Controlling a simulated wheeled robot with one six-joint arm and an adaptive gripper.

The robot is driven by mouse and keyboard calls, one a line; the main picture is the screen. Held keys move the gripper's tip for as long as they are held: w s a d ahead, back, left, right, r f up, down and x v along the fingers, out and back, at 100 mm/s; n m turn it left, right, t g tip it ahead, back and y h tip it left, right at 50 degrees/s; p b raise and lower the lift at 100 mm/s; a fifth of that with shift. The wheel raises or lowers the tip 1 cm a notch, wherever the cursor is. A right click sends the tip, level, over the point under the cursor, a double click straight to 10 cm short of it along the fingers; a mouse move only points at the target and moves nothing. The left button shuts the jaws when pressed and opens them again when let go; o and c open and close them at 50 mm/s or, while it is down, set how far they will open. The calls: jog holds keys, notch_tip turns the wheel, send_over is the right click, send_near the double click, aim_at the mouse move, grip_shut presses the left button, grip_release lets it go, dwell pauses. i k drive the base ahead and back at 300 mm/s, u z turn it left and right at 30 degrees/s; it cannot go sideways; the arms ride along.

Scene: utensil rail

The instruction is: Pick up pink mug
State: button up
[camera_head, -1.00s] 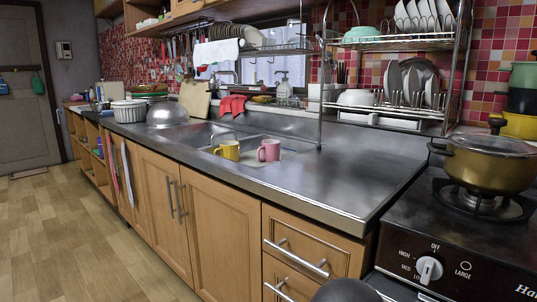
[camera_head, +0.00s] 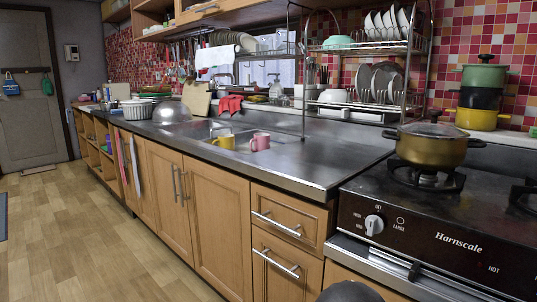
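My gripper is not clearly seen. A dark rounded shape at the bottom edge of the picture may be part of my own body. Nothing is touching the pink mug from above.
The steel counter (camera_head: 305,168) right of the mugs is clear. A dish rack (camera_head: 365,107) stands behind it. A stove (camera_head: 440,215) with a gold pot (camera_head: 432,150) is at the right. Wooden cabinets (camera_head: 218,225) front the counter. The wooden floor (camera_head: 85,245) at the left is open.

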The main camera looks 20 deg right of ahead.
aim_at(262, 140)
jog(key=z, duration=0.1)
jog(key=k, duration=0.55)
jog(key=u, duration=1.05)
jog(key=i, duration=1.55)
jog(key=z, duration=0.5)
